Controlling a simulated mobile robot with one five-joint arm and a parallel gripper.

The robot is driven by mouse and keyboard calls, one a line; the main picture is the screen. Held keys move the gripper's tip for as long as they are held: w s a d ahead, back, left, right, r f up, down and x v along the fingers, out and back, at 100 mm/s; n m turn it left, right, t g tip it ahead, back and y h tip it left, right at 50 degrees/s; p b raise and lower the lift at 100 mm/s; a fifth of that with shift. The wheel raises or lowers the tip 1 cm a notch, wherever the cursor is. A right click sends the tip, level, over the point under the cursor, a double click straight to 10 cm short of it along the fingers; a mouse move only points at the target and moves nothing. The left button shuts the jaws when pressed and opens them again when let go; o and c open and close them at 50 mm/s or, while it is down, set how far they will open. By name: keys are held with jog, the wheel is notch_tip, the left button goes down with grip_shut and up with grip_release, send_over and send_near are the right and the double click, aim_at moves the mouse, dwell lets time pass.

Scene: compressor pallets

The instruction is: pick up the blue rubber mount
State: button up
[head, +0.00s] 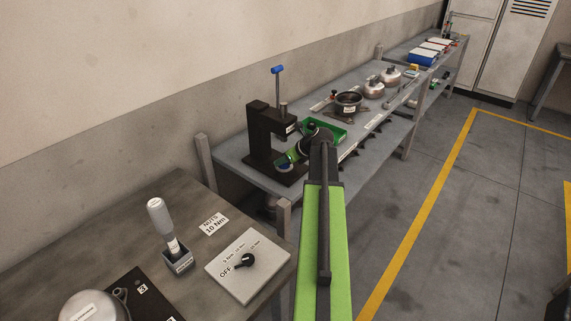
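A small blue piece (283,166), which looks like the blue rubber mount, is at the base of the black press (262,140) on the grey bench. It is tiny and partly covered by the end of my arm. My green arm reaches forward over the bench and bends left toward the press. My gripper (285,161) is at the press base, right by the blue piece. The fingers are too small and dark to tell whether they are open, or whether they touch the piece.
The press has a raised blue-tipped lever (278,70). A green tray (338,132) is behind my arm. Compressor parts (348,103) stand further along the bench. A nearer table (110,210) holds a tool in a holder (165,230) and a dial panel (247,262). Floor at right is clear.

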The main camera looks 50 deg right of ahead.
grip_shut()
